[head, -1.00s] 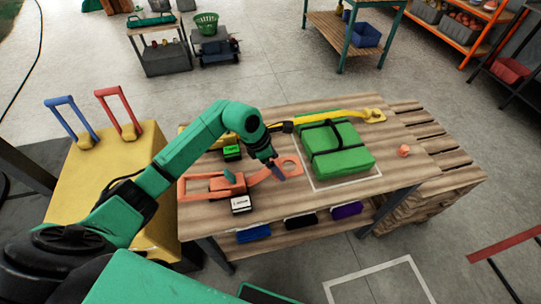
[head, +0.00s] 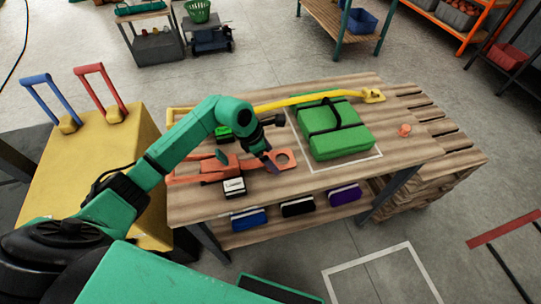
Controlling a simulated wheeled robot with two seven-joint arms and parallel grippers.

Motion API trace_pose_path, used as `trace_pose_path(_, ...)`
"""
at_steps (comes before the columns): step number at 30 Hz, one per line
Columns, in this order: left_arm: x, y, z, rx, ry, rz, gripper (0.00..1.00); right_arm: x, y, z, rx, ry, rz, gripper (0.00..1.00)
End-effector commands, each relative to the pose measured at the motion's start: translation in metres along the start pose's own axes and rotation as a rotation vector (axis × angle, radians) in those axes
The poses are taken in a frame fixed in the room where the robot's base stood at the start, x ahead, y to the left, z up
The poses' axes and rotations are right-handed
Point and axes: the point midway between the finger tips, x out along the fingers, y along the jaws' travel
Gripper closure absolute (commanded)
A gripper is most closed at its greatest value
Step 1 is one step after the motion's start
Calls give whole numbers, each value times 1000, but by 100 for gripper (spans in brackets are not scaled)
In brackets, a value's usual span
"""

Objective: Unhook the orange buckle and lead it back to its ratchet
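The orange buckle (head: 285,157), a flat plate with a round hole, is on the wooden workbench, left of the green package. No hook can be made out in its hole. A short orange strap runs left from it toward the orange ratchet (head: 218,163), at the bench's left end behind a white label block. My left gripper (head: 272,166) points down at the strap end beside the buckle. Its fingers are small and dark, and partly cover the strap, so I cannot tell whether they grip it. My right gripper is out of view.
The green package (head: 345,142) with black straps lies inside a white outline. A yellow strap (head: 300,99) runs behind it to a yellow buckle (head: 374,96). A small orange piece (head: 405,130) sits at right. A yellow case (head: 60,180) stands left of the bench (head: 410,160).

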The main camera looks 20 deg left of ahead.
Motion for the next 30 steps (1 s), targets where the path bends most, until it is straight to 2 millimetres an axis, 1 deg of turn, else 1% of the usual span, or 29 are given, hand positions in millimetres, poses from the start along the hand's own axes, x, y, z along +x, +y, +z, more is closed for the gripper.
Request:
trace_pose_path(2,-2,0,0,0,0,1,0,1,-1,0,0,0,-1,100)
trace_pose_path(5,-15,1,0,0,-1,3,0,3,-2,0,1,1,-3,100)
trace_pose_path(8,-38,2,-1,1,0,7,0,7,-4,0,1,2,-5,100)
trace_pose_path(12,-81,2,-1,3,0,8,0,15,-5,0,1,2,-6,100)
trace_pose_path(15,-109,1,-1,2,0,6,0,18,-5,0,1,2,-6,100)
trace_pose_path(18,-131,1,0,1,0,6,0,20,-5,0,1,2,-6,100)
trace_pose_path(22,-144,0,0,0,1,2,0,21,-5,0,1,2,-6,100)
trace_pose_path(30,-146,-1,0,0,0,0,0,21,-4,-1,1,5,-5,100)
